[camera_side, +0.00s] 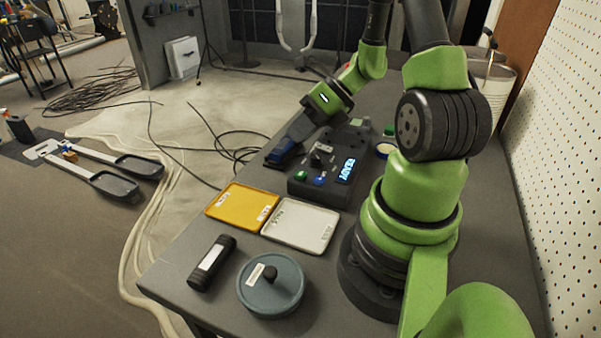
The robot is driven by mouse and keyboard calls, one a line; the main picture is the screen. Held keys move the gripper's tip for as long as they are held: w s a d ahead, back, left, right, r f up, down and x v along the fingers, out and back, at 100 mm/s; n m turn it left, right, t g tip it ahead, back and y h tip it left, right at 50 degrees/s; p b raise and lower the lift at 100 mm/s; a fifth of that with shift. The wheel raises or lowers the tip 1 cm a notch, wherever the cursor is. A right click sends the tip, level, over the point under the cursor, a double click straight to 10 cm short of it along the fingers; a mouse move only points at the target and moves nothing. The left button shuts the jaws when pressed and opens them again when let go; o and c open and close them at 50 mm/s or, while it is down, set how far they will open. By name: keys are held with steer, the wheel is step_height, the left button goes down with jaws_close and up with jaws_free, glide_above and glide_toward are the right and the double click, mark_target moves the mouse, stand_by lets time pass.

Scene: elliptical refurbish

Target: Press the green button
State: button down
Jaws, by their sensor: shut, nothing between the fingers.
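A dark control box (330,187) stands on the grey table. A green button (301,176) is on its near left corner, with a blue button (320,181) to its right. A blue lit display reading "READY" (346,169) and a dark knob are also on the box. My gripper (272,161) is shut and empty. It points down and left, at the box's far left side, behind the green button in the picture and apart from it. The fingertips are small and dark here.
A yellow tray (232,213) and a white tray (318,243) lie in front of the box. A pegboard wall borders the right.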

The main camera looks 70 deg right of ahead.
mark_target(301, 172)
steer(key=shift+f, duration=2.85)
steer(key=shift+f, duration=0.15)
steer(key=shift+f, duration=0.25)
steer(key=shift+f, duration=0.45)
steer(key=shift+r, duration=0.15)
stand_by(0.5)
steer(key=shift+r, duration=0.75)
steer(key=shift+r, duration=2.5)
